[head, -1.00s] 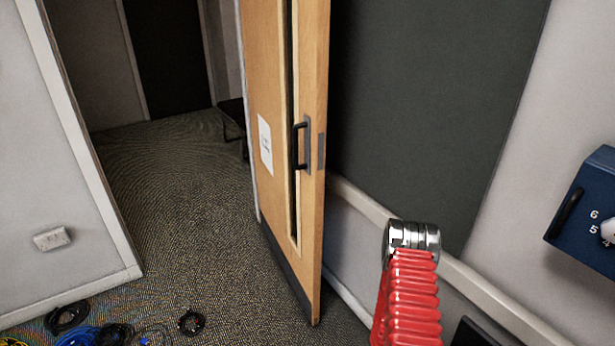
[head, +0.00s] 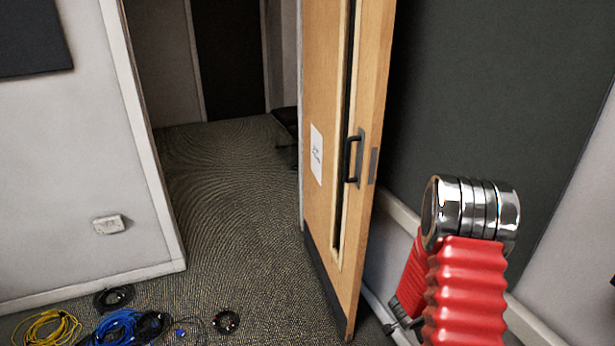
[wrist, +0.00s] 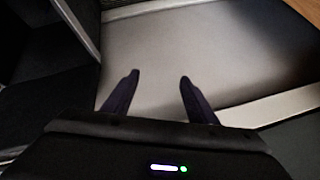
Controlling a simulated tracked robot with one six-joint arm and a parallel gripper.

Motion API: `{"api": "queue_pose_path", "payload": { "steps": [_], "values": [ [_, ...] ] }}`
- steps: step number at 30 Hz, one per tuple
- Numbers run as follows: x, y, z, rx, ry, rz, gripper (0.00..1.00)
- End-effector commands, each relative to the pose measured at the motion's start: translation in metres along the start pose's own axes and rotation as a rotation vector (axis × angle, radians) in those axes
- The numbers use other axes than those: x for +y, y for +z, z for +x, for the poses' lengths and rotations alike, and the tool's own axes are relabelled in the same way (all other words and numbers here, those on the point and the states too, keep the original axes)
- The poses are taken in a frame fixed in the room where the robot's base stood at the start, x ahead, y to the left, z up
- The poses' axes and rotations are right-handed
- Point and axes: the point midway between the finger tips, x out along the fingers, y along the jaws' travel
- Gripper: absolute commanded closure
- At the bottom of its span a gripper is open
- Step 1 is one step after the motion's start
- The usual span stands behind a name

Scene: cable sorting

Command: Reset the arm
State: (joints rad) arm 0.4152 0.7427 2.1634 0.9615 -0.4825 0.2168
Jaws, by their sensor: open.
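My arm (head: 465,270), with red ribbed sleeves and a shiny metal joint, stands at the lower right of the head view. It is bent, with a second red section behind the front one. My gripper (wrist: 158,80) shows in the wrist view with its two dark fingers apart and nothing between them. A plain pale surface lies beyond the fingertips. In the head view the gripper's fingers cannot be made out clearly.
An open wooden door (head: 325,140) with a black handle stands just left of my arm. Coiled cables, yellow (head: 48,328), blue (head: 118,326) and black (head: 226,321), lie on the carpet at lower left. The doorway floor (head: 225,190) is clear. A dark wall panel (head: 480,100) is behind my arm.

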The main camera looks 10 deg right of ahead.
Motion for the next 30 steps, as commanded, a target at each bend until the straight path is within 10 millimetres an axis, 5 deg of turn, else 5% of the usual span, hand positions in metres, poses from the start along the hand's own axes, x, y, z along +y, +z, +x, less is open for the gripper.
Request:
{"api": "queue_pose_path", "payload": {
  "steps": [6, 15, 30],
  "values": [
    [-0.049, 0.009, -0.049, -0.085, -0.109, -0.084, 0.48],
    [-0.096, 0.024, -0.122, -0.189, -0.241, -0.224, 0.48],
    [-0.129, 0.049, -0.250, -0.321, -0.420, -0.492, 0.48]
  ]
}}
